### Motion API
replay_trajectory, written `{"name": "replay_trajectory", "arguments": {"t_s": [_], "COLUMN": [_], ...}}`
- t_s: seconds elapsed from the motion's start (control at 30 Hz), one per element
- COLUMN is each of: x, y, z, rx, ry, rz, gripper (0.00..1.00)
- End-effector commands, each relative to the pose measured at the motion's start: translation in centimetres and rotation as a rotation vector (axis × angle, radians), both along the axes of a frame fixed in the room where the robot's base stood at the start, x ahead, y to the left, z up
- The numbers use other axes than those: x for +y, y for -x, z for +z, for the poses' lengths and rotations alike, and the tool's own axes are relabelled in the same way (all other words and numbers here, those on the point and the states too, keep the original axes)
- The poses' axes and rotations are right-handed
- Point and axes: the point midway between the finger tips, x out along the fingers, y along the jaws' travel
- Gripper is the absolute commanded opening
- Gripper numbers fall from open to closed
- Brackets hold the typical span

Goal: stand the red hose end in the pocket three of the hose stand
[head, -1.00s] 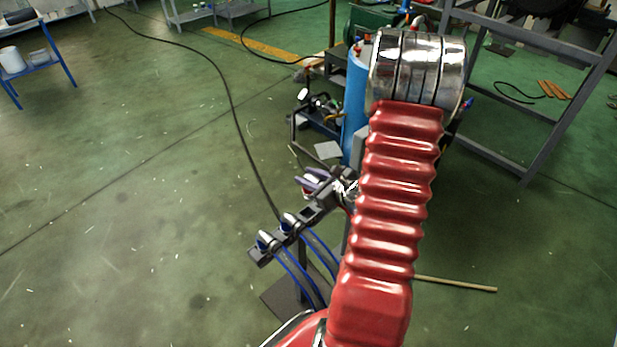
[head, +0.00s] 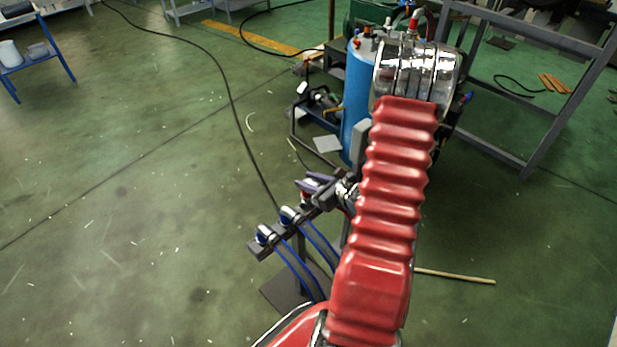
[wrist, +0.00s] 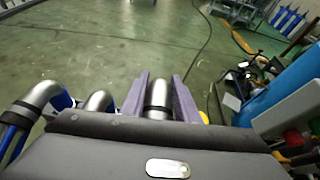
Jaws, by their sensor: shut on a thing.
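The hose stand (head: 256,250) is a dark bar on a post, in the middle of the head view. Two metal hose ends with blue hoses, the left one (head: 265,235) and the right one (head: 289,215), sit along its left part. They also show at the left of the wrist view (wrist: 40,95). My gripper (head: 316,186) has purple fingers and is at the bar's right part. In the wrist view its fingers are shut on the shiny metal red hose end (wrist: 158,93). A little red shows below the fingers in the head view. Whether the end is inside a pocket is hidden.
A blue cylinder (head: 357,100) stands behind and right of the stand, beside a dark cart. A grey metal frame (head: 540,140) is at the right. A wooden stick (head: 455,276) lies on the floor. The floor to the left is open, crossed by a black cable (head: 228,95).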

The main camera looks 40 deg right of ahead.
Motion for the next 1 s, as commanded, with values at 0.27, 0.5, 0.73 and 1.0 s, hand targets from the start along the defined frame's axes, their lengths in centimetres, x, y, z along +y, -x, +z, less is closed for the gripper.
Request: {"name": "replay_trajectory", "arguments": {"t_s": [0.27,0.5,0.73,1.0], "x": [-0.03,-0.05,-0.05,-0.09], "y": [0.03,0.07,0.07,0.09], "z": [-0.84,-0.85,-0.85,-0.85], "rx": [-0.001,-0.001,-0.001,-0.001], "ry": [0.0,0.001,0.001,0.001], "rz": [-0.001,-0.002,-0.002,-0.002], "gripper": [0.0,0.0,0.0,0.0]}}
